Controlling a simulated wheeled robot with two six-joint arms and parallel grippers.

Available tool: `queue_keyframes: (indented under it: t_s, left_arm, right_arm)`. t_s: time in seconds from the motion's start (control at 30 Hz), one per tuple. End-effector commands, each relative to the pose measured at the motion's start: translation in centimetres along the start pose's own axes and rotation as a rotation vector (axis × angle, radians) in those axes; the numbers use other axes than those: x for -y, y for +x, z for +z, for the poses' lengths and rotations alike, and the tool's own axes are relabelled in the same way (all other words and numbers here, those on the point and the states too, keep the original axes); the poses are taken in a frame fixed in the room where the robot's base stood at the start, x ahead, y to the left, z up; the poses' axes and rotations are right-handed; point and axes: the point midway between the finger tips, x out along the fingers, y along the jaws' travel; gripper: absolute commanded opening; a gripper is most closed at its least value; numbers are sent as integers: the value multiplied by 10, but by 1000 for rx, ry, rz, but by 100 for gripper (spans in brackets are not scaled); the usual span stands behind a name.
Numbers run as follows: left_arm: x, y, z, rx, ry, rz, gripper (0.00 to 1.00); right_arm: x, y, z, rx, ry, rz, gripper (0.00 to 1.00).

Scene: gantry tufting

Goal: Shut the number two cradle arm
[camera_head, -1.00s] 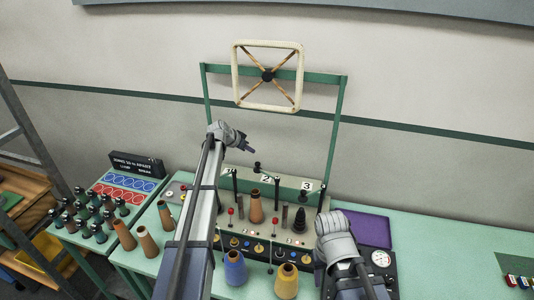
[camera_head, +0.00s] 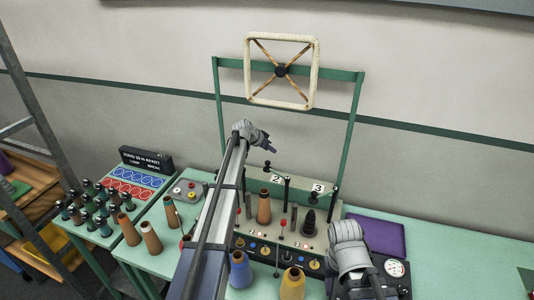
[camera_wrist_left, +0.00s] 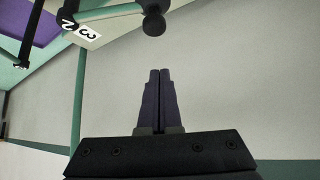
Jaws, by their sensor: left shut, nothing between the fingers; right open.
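The number 2 plate (camera_head: 276,179) and number 3 plate (camera_head: 318,188) stand at the back of the cradle panel. A black ball knob (camera_head: 267,165) stands up just left of and above the 2 plate; I take it for the number two cradle arm's end, though its lower part is hard to make out. In the left wrist view a dark knob (camera_wrist_left: 153,22) shows beyond the fingertips. My left gripper (camera_head: 271,150) is shut and empty, just above the knob, apart from it. My right gripper (camera_head: 345,234) is low at the panel's right side; its fingers are hard to see.
Brown, blue (camera_head: 240,270) and yellow (camera_head: 291,284) cones stand around the panel. A green frame (camera_head: 218,110) carries a square wheel (camera_head: 283,71) above. A purple tray (camera_head: 378,232) and a gauge (camera_head: 396,268) lie right. Several dark bobbins (camera_head: 100,205) stand left.

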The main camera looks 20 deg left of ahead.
Motion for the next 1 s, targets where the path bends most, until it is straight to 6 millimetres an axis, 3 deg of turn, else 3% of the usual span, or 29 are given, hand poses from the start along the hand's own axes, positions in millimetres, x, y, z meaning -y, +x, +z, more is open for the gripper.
queue_keyframes:
  t_s: [0.03,0.2,0.27,0.4,1.0]
  left_arm:
    - [1,18,3,0,1,1,0]
    - [0,45,4,0,0,1,0]
    - [-2,28,17,0,-2,-1,0]
    - [-1,18,31,0,-1,-1,0]
    - [-2,13,37,0,-22,-19,0]
  right_arm:
    - [1,15,-1,-1,1,0,50]
    - [3,36,-2,-2,3,0,50]
    - [3,32,-2,-2,3,0,50]
    - [3,34,-2,-2,3,0,50]
    - [3,34,-2,-2,4,0,50]
